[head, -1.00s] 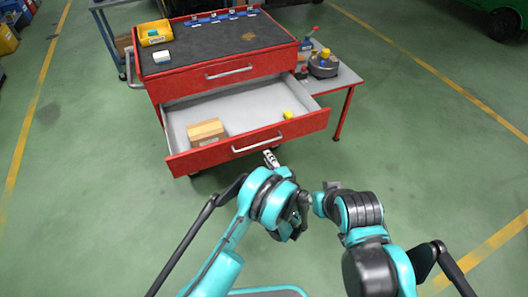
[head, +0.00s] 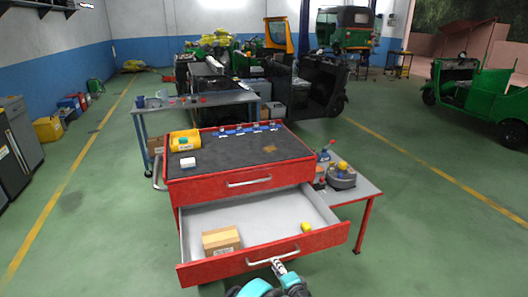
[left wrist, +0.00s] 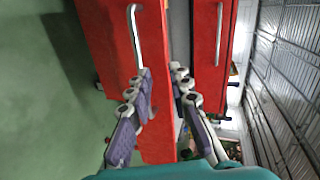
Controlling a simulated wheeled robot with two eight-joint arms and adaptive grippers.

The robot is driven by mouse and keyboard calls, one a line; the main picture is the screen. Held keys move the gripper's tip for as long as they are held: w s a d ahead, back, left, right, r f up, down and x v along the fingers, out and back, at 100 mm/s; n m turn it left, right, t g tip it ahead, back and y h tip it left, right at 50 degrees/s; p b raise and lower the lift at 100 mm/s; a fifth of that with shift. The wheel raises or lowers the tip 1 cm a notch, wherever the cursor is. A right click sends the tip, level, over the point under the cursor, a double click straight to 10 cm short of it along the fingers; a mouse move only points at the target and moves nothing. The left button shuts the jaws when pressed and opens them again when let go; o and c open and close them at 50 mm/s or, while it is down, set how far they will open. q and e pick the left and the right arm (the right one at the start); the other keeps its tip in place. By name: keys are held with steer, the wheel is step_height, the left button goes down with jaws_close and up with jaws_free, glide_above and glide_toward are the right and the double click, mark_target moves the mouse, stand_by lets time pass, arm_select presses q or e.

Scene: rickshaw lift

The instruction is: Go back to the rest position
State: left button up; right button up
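A red tool cabinet (head: 245,183) stands ahead in the head view, its lower drawer (head: 200,273) pulled open. My left gripper (head: 279,266) is at the bottom of the head view, in front of the drawer front beside its metal handle (head: 303,250). I cannot tell whether a finger touches the front. My right gripper is in neither view now.
The drawer holds a cardboard box (head: 221,241) and a small yellow item (head: 306,227). A yellow bin (head: 185,140) sits on the cabinet top. A side table (head: 355,190) stands at right. Rickshaws (head: 320,85) are behind. Floor (head: 100,210) on the left is clear.

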arm_select(q)
steer(key=s+a+r+n+g+h, duration=0.1)
steer(key=s+a+r+n+g, duration=0.2)
steer(key=a+r, duration=0.45)
steer(key=s+a+r+n+g, duration=0.25)
steer(key=s+a+r, duration=0.25)
steer(key=a+r, duration=0.3)
steer(key=s+a+n+h, duration=0.2)
steer(key=s+a+n, duration=0.1)
steer(key=s, duration=0.8)
steer(key=s+a+r+n+h, duration=0.1)
steer(key=s+a+n, duration=0.3)
steer(key=s, duration=0.7)
steer(key=shift+s+a+r+g+h, duration=0.25)
steer(key=shift+a+g+h, duration=0.1)
steer(key=shift+h, duration=0.25)
